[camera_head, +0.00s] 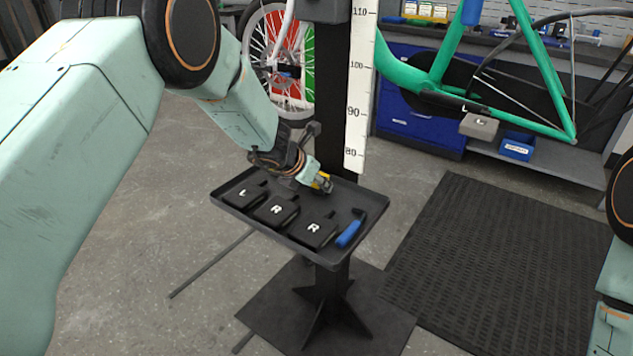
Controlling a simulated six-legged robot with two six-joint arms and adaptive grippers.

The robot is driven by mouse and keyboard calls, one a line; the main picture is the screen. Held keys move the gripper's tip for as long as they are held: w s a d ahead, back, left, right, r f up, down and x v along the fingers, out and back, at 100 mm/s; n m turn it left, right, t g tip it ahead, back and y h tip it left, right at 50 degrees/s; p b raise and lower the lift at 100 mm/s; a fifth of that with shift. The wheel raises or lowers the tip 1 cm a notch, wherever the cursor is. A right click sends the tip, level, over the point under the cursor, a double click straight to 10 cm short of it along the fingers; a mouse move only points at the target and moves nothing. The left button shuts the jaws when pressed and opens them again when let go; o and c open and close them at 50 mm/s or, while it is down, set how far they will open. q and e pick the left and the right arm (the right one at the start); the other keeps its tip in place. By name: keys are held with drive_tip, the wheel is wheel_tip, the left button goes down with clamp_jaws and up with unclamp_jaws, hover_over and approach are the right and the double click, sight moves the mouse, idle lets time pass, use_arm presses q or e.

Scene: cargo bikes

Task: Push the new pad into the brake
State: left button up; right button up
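Three black pads lie in a row on the black tray (276,236): one marked L (243,196) and two marked R, a middle one (276,210) and a right one (313,230). My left gripper (322,183) is over the tray's far edge, beyond the pads. A small yellow patch shows at its tips; I cannot tell if it is a held thing or whether the fingers are shut.
A blue-handled tool (349,233) lies at the tray's right end. The tray's post carries a white height scale (360,88). A blue bin (517,146) stands below the bike frame. A black floor mat (490,265) lies clear at the right.

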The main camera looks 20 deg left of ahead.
use_arm(q)
drive_tip(key=shift+r+p, duration=2.8)
drive_tip(key=shift+r, duration=0.2)
drive_tip(key=shift+a, duration=0.15)
